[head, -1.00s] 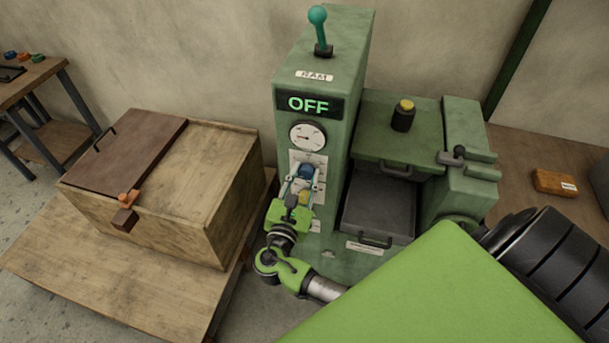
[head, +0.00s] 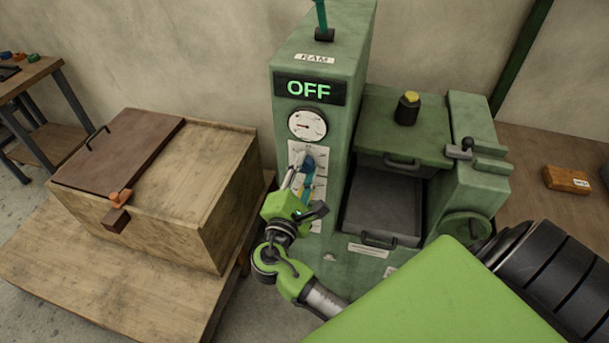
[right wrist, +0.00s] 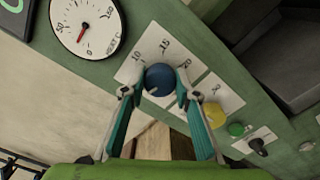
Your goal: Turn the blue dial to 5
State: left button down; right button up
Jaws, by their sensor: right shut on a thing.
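The blue dial (head: 309,164) is on the front of the green press, below a round gauge. In the right wrist view the dial (right wrist: 160,78) sits on a white scale plate with printed numbers, of which 10 and 15 are readable. A pale mark shows near the dial's lower left edge. My right gripper (head: 300,167) is shut on the dial, with one finger on each side of it in the right wrist view (right wrist: 158,92). The fingers partly hide the dial and scale in the head view. My left gripper is not in view.
The press display (head: 309,89) reads OFF. The gauge (head: 307,125) has a red needle. A yellow knob (right wrist: 214,115) and a green button (right wrist: 236,130) lie beside the dial. A wooden chest (head: 205,175) stands left on a low table. An open drawer (head: 384,205) is right.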

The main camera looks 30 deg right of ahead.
jog(key=shift+m+b, duration=1.15)
jog(key=shift+m, duration=0.35)
jog(key=o, duration=1.1)
jog(key=shift+s+a, duration=0.1)
jog(key=shift+s, duration=0.05)
jog(key=v, duration=1.1)
jog(key=shift+s+a, duration=0.2)
jog(key=shift+a, duration=0.1)
